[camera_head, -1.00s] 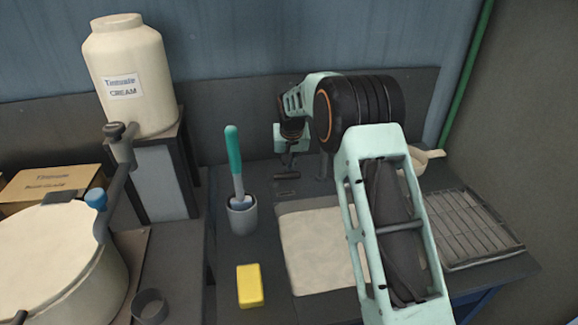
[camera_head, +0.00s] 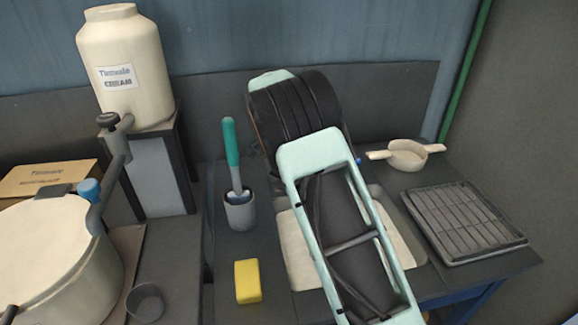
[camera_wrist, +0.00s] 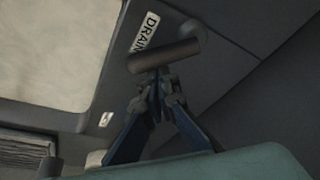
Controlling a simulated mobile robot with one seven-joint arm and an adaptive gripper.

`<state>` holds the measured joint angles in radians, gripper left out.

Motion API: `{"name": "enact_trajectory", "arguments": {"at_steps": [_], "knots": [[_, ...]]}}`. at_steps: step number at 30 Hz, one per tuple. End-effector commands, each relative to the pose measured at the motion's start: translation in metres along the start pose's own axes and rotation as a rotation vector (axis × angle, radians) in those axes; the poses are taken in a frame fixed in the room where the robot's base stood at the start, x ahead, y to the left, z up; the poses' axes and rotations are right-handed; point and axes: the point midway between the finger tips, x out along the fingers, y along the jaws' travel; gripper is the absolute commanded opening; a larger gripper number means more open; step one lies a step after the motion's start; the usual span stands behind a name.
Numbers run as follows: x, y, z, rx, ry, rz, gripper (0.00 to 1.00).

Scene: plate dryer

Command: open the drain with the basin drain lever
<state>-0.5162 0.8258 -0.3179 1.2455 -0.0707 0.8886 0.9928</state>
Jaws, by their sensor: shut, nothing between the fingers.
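The basin drain lever (camera_wrist: 165,56) shows in the wrist view as a brown-grey bar with rounded ends, beside a white label reading DRAIN (camera_wrist: 145,32). My gripper (camera_wrist: 157,86) is shut and empty. Its dark fingers meet just below the bar in the picture; I cannot tell whether they touch it. The basin (camera_head: 419,254) is sunk in the dark counter, with a pale inside. A corner of it also shows at upper left in the wrist view (camera_wrist: 55,45). In the head view my arm hides the lever, my gripper and the middle of the basin.
A draining rack (camera_head: 465,222) and a cream two-handled strainer (camera_head: 408,155) are right of the basin. A green-handled brush (camera_head: 231,145) in a grey cup (camera_head: 240,212) and a yellow sponge (camera_head: 248,281) are left. A large pot (camera_head: 50,255) stands farther left.

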Motion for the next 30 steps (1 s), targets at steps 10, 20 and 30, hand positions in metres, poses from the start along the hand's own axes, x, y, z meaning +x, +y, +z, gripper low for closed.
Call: {"name": "enact_trajectory", "arguments": {"at_steps": [10,20,30], "knots": [[-0.004,0.002,0.01,0.123,0.0,0.044,0.0],[-0.005,0.003,0.013,0.121,0.0,0.044,0.0],[-0.005,0.002,0.013,0.12,-0.001,0.044,0.0]]}}
